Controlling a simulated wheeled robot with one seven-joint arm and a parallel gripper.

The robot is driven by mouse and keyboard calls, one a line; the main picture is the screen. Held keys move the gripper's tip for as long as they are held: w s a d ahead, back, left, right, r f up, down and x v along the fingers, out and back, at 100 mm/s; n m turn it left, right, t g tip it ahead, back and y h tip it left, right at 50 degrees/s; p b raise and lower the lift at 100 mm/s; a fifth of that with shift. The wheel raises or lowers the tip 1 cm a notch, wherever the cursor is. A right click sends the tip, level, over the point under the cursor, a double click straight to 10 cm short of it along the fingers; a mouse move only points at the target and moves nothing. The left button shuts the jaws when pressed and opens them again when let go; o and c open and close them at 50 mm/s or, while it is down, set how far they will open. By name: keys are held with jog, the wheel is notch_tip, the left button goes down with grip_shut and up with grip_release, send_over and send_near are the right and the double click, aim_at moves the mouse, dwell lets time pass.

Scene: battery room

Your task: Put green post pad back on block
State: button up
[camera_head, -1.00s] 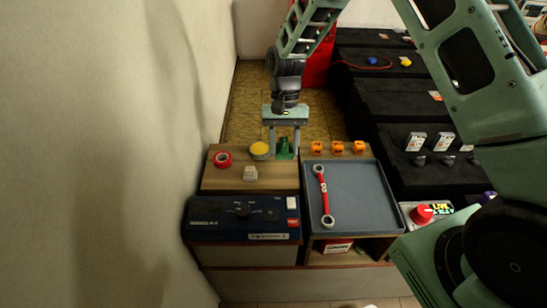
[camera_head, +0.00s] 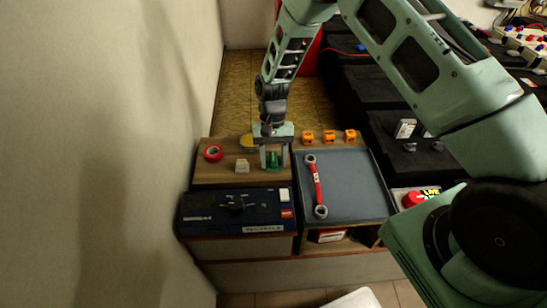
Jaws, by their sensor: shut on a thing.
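My gripper (camera_head: 273,165) points down over the right part of the wooden surface (camera_head: 213,174). It is shut on the green post pad (camera_head: 273,159), which shows between the fingers. Whether the pad touches the wood cannot be told. A small pale block (camera_head: 242,166) sits on the wood to the left of the gripper. I cannot tell whether it is the task's block.
A grey tray (camera_head: 345,190) with a red wrench (camera_head: 316,185) is at right. Several orange cubes (camera_head: 329,136) stand behind it. A blue panel (camera_head: 215,212) is in front.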

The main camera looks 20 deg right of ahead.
jog(key=o, duration=1)
jog(key=shift+f, duration=0.1)
